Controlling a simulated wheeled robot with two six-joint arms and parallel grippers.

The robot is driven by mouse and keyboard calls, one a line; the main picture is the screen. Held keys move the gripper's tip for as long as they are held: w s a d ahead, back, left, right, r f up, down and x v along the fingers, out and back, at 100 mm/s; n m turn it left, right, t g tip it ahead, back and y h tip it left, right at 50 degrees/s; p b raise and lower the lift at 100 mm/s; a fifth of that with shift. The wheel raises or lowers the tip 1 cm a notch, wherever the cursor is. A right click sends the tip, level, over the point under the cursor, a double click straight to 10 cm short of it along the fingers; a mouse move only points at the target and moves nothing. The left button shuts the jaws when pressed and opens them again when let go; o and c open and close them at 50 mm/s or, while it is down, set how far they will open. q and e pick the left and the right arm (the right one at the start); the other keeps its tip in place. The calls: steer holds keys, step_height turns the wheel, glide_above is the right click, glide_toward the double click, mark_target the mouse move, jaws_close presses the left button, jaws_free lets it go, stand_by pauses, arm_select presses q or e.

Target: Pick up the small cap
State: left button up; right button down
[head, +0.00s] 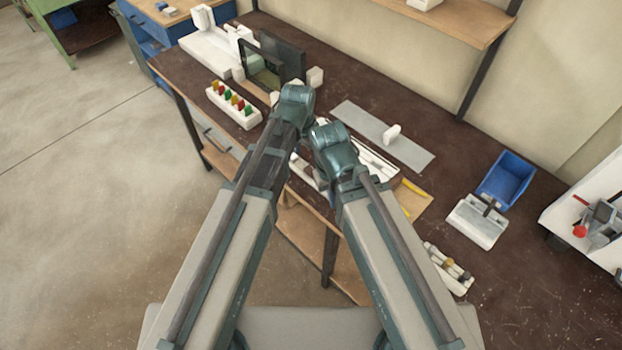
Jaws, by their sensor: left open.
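I cannot single out the small cap for certain. A small white rounded piece (391,133) stands on the flat grey mat (415,155), right of both wrists. A small white block (315,77) sits beyond my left wrist. My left gripper (297,97) is at the end of the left arm, over the bench's middle, and is open; its fingertips are mostly hidden by the wrist. I see nothing held in it. My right gripper (335,150) is close beside it to the right; its fingers are hidden behind the wrist.
The dark bench (510,235) carries a white rack with coloured pieces (233,105), a dark upright frame (284,57), a blue bin (505,178) and a white block fixture (476,221). A wooden shelf (455,20) overhangs the back. Both arms are close together.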

mark_target(310, 171)
arm_select(q)
steer(key=shift+d+f+b, duration=0.1)
steer(key=shift+f+b, duration=0.2)
steer(key=shift+f, duration=0.5)
arm_select(e)
steer(key=shift+f, duration=0.8)
arm_select(q)
steer(key=f+b, duration=0.5)
steer(key=shift+w+d+f, duration=0.15)
steer(key=shift+w+d, duration=0.2)
arm_select(e)
step_height(310, 171, down, 5)
steer(key=shift+f, duration=0.15)
arm_select(q)
steer(key=c, duration=1.4)
steer(key=shift+r, duration=0.2)
